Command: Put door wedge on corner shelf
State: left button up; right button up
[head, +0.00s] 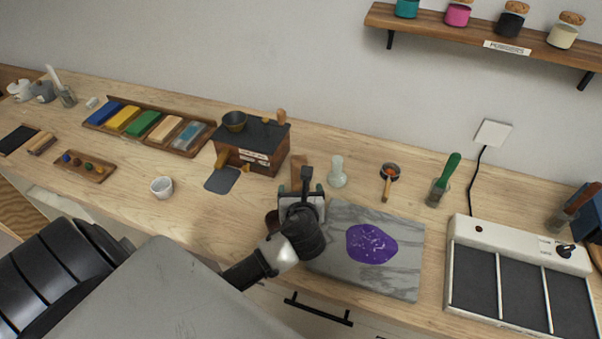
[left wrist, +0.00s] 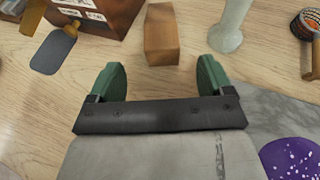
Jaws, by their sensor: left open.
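A brown wooden block that looks like the door wedge (head: 298,166) lies on the wooden counter, right of the dark-topped wooden box. It also shows in the left wrist view (left wrist: 162,36), just beyond the fingertips and roughly centred between them. My left gripper (head: 300,188) is open and empty over the counter, with its green-padded fingers (left wrist: 161,78) apart and short of the block. In the head view my gripper partly hides the block's near end. No corner shelf can be clearly made out. My right gripper is out of view.
A wooden box (head: 258,161) stands left of the block and a glass vase (head: 337,172) right of it. A grey marble slab (head: 398,279) with a purple patch lies to the right. A wall shelf (head: 455,32) holds several jars.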

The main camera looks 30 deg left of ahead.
aim_at(300, 183)
pick_arm(q)
jog(key=x, duration=0.3)
jog(key=shift+w+d, duration=0.2)
jog(key=shift+w+a+f, duration=0.15)
jog(key=shift+a, duration=0.05)
jog(key=shift+w+a+f, duration=0.1)
jog(key=shift+a, duration=0.1)
jog(key=x, duration=0.2)
jog(key=p+x, duration=0.1)
jog(key=x, duration=0.1)
jog(key=shift+f, duration=0.3)
jog(key=shift+w+a+f, duration=0.1)
jog(key=shift+w+f, duration=0.05)
jog(key=shift+c, duration=0.7)
jog(key=c, duration=1)
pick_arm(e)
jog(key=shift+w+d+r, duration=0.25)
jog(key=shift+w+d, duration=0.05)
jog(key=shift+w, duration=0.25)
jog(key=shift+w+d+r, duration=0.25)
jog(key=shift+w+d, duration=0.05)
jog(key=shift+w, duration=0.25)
